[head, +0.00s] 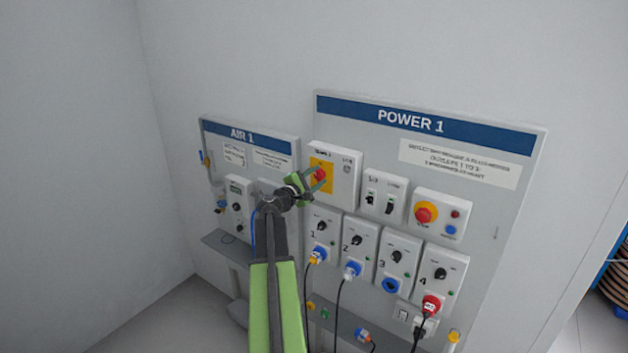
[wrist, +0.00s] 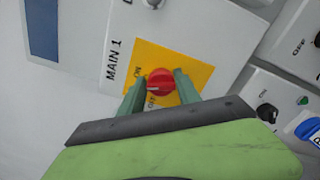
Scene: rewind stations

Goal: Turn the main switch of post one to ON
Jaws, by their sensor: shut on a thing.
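The main switch is a red round knob (wrist: 161,79) on a yellow plate (wrist: 195,70), marked MAIN 1, with ON and OFF lettering beside the knob. A white mark on the knob points left in the wrist view; I cannot tell exactly which label it meets. In the head view the red knob (head: 320,174) sits at the top left of the POWER 1 board (head: 480,180). My gripper (wrist: 160,88) has its green fingers on either side of the knob and is shut on it. The head view shows my gripper (head: 318,180) partly covering the switch.
A double switch box (head: 383,195) and an emergency stop box (head: 441,214) are to the right. Several numbered outlets with small black knobs and some cables are below. The AIR 1 board (head: 284,150) is at left. The wall above is clear.

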